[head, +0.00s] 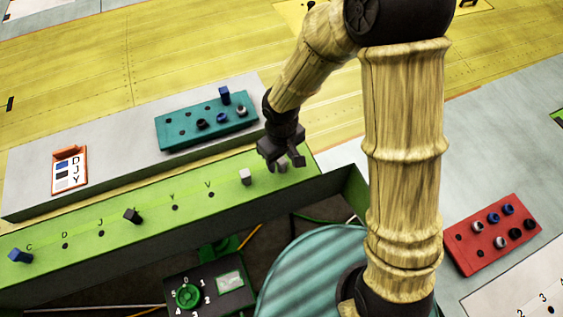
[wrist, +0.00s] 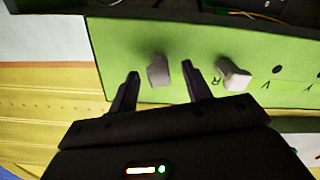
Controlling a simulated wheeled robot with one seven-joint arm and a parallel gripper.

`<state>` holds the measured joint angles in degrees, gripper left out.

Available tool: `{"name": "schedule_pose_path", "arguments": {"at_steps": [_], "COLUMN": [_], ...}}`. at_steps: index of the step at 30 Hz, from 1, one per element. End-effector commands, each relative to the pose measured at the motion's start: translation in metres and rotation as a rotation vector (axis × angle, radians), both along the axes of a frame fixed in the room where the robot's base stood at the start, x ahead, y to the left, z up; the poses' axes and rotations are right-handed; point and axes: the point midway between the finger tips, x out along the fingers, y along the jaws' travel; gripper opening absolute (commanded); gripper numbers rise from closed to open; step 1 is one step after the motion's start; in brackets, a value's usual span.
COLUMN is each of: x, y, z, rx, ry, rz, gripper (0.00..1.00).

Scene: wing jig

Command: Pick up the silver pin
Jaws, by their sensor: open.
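My gripper (head: 288,164) is open above the right end of the green ledge (head: 95,218). A grey pin (wrist: 158,70) stands between its two fingertips in the wrist view, with a gap on each side. The same pin (head: 282,168) is partly hidden by the gripper in the head view. A second, paler silver-grey pin (head: 246,177) stands just left of it on the ledge. It shows outside the right finger in the wrist view (wrist: 234,74), near the letter R. Both look silvery; I cannot tell for certain which is the silver pin.
A black pin (head: 132,216) and a blue pin (head: 20,256) are farther left on the ledge. A teal block (head: 180,130) with several pins stands behind it. A red block (head: 480,256) with pins is at the right. An orange-framed card (head: 69,170) lies at the left.

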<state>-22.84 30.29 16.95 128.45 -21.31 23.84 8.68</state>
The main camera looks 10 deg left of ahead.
Motion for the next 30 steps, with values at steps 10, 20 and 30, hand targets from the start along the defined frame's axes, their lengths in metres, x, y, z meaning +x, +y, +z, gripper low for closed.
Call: {"name": "schedule_pose_path", "arguments": {"at_steps": [10, 20, 30], "x": [0.001, 0.002, 0.002], "y": [0.0, 0.0, 0.0], "z": [-0.032, -0.033, -0.032], "rx": [-0.001, 0.0, 0.0], "ry": [0.001, 0.0, 0.0], "rz": [0.001, 0.0, 0.0], "gripper": [0.49, 0.49, 0.2]}}
